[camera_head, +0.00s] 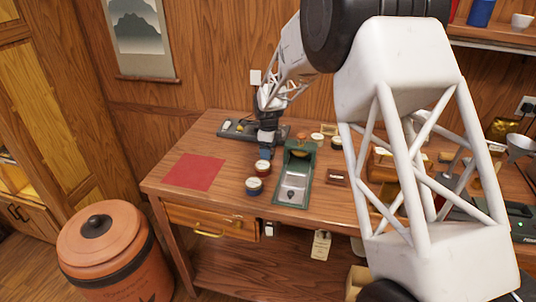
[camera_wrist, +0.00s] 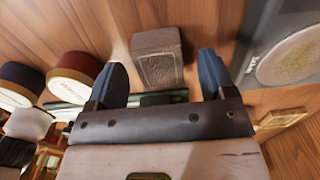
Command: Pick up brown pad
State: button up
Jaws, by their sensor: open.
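A small brown block (camera_wrist: 157,57) with a framed, textured face, which looks like the brown pad, lies on the table in the wrist view. My gripper (camera_wrist: 160,68) is open, with one blue finger on each side of the block in the picture. I see no contact, and the gap in depth is hard to tell. In the head view my gripper (camera_head: 265,153) points down at the table between the grey tray (camera_head: 228,134) and the jars; I cannot make out the block there.
A brown piece with a pale label (camera_head: 336,178) lies beyond that tray. The red cloth (camera_head: 193,171) at left is bare.

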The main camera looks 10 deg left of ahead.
jog(key=shift+f, duration=0.75)
jog(key=c, duration=1)
jog(key=shift+r, duration=0.1)
jog(key=shift+r, duration=0.65)
notch_tip(320, 180, up, 2)
jog(key=shift+r, duration=0.1)
jog(key=s+d, duration=0.2)
jog(key=s, duration=0.2)
jog(key=s+d+r, duration=0.1)
jog(key=s+d, duration=0.1)
jog(key=s, duration=0.3)
jog(key=s+d, duration=0.3)
jog(key=s, duration=0.2)
jog(key=shift+s+r, duration=0.15)
jog(key=shift+s, duration=0.05)
